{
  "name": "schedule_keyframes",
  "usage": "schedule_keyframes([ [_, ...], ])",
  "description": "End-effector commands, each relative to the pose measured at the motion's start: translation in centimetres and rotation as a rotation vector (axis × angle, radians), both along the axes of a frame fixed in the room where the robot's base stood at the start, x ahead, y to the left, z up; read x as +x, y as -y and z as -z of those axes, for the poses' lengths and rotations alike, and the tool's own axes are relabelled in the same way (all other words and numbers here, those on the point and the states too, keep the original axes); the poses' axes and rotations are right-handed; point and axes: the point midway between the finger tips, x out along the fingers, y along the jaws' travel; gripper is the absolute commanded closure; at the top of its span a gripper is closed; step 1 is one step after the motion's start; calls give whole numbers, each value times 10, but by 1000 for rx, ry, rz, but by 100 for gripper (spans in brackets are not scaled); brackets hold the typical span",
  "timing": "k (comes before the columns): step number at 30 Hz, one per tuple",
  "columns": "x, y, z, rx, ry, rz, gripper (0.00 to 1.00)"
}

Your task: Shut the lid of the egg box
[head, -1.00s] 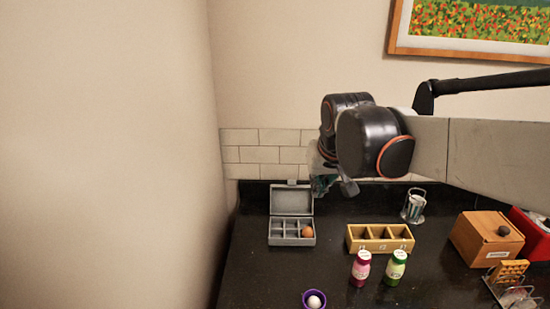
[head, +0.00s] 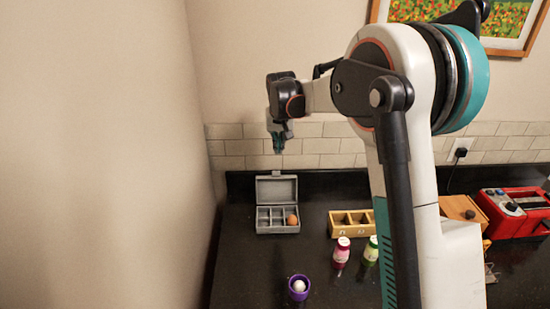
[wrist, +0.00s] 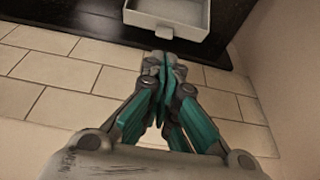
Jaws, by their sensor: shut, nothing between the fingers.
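The grey egg box (head: 278,228) stands on the dark counter near the left wall. Its lid (head: 277,188) is up, standing open at the back. A brown egg (head: 292,220) sits in the front right compartment; the other compartments look empty. In the wrist view the raised lid (wrist: 168,14) shows at the top, with its small latch tab. My gripper (head: 279,148) is above and behind the lid, in front of the tiled wall, pointing down and apart from the box. In the wrist view my gripper (wrist: 165,62) is shut and empty.
A yellow wooden divided box (head: 346,223), a pink-red bottle (head: 342,251) and a green bottle (head: 371,250) stand right of the egg box. A purple cup (head: 298,290) with a white egg is in front. A red appliance (head: 515,212) is far right. The tiled wall (head: 235,148) is close behind.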

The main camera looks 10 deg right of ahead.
Motion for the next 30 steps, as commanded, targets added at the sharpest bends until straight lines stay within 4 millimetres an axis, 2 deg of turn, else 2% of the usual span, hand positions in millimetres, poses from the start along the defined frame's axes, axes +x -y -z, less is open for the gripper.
schedule_keyframes([
  [1, 9, 0, 3, -1, -7, 4, 100],
  [6, 26, 0, 18, -1, -23, 14, 100],
  [14, 34, 1, 35, 0, -28, 18, 100],
  [24, 50, 5, 89, 0, -27, 18, 100],
  [30, 57, 6, 112, 0, -27, 18, 100],
])
